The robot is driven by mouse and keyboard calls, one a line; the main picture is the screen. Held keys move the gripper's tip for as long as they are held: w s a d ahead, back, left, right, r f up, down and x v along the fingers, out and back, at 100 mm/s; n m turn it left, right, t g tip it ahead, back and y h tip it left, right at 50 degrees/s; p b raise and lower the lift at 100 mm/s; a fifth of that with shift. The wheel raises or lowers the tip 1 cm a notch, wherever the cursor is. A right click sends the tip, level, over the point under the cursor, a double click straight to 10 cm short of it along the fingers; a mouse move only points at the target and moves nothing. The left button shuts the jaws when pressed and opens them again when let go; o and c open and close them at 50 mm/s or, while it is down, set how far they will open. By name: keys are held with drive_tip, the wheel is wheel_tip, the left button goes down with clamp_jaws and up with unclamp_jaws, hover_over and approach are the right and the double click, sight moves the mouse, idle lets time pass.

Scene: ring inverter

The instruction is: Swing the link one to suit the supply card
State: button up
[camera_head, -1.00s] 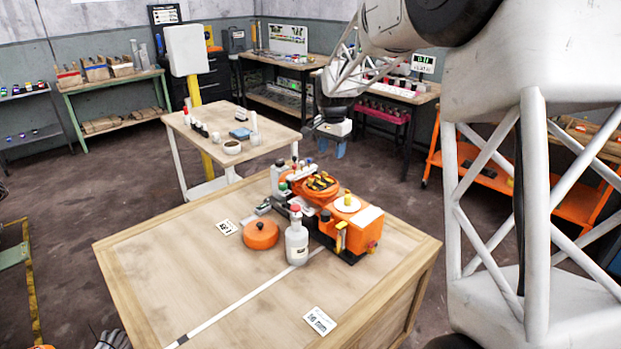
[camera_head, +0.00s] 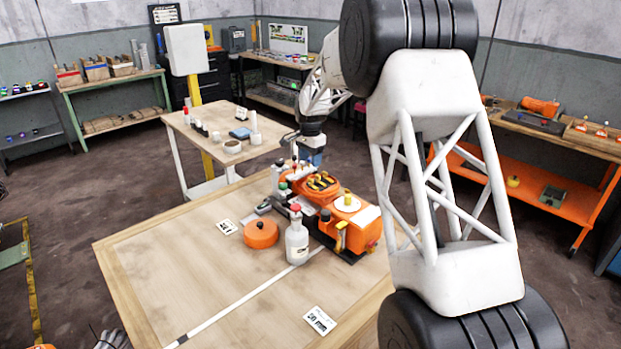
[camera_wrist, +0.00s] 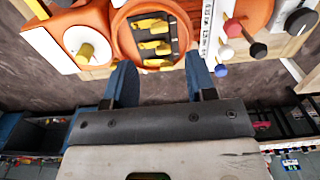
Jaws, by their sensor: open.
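The orange machine (camera_head: 350,225) stands at the back of the wooden bench. Its round orange housing (camera_head: 318,184) holds a dark terminal block with several yellow links. In the wrist view this block (camera_wrist: 148,36) shows close, with the yellow links (camera_wrist: 154,46) lying across it. A white card (camera_head: 227,227) lies left of the machine and another card (camera_head: 320,320) lies near the front; I cannot read either surely. My gripper (camera_wrist: 160,80) is open and empty, its two blue fingers apart, just short of the round housing. In the head view it is small, beyond the machine.
An orange lid (camera_head: 261,234) and a white bottle with a red cap (camera_head: 297,240) stand in front of the machine. Coloured knobs (camera_wrist: 240,45) stick out beside the housing. A side table (camera_head: 225,150) stands behind. The bench's left half is clear.

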sight(310, 179)
drive_tip(key=shift+f, duration=0.1)
drive_tip(key=shift+f, duration=3.8)
drive_tip(key=c, duration=0.9)
